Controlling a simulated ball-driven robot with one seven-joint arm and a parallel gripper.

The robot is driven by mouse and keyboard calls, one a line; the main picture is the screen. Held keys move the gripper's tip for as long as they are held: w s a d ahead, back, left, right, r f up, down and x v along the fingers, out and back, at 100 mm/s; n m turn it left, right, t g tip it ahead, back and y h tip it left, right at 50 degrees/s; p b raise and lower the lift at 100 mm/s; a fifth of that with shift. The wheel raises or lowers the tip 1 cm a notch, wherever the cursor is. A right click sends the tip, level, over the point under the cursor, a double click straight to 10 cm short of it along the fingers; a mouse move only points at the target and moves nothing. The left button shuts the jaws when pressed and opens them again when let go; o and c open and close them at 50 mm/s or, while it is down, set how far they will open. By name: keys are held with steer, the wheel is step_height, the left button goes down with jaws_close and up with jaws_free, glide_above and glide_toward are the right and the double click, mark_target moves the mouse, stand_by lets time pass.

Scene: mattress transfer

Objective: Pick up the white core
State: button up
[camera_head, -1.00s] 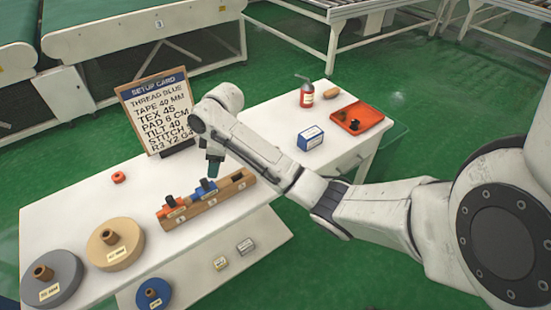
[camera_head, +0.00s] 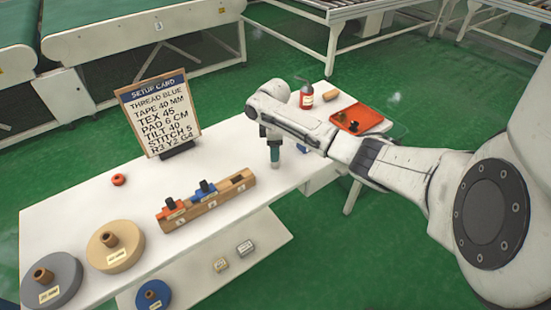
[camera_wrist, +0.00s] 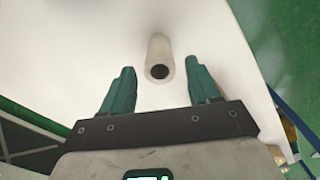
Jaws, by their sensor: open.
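The white core (camera_wrist: 160,50) is a pale tube with a dark round hole in the end facing the wrist camera. In the wrist view it shows in the space between and beyond the two teal fingers of my gripper (camera_wrist: 160,72). The fingers are spread apart with nothing clasped, and a gap shows on each side of the core. In the head view my gripper (camera_head: 275,160) points down over the white table, right of the wooden block. I cannot make out the core in the head view.
The wooden block (camera_head: 240,186) holds orange and blue pieces, with an empty slot at its right. A setup card (camera_head: 160,112) stands behind. Grey (camera_head: 68,272) and tan (camera_head: 130,255) discs lie at left. A red bottle (camera_head: 306,97) and an orange tray (camera_head: 345,118) are at back right.

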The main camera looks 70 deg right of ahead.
steer(key=shift+s+f, duration=0.15)
steer(key=shift+f, duration=2.05)
steer(key=c, duration=1.1)
steer(key=shift+o, duration=0.2)
steer(key=shift+r, duration=0.15)
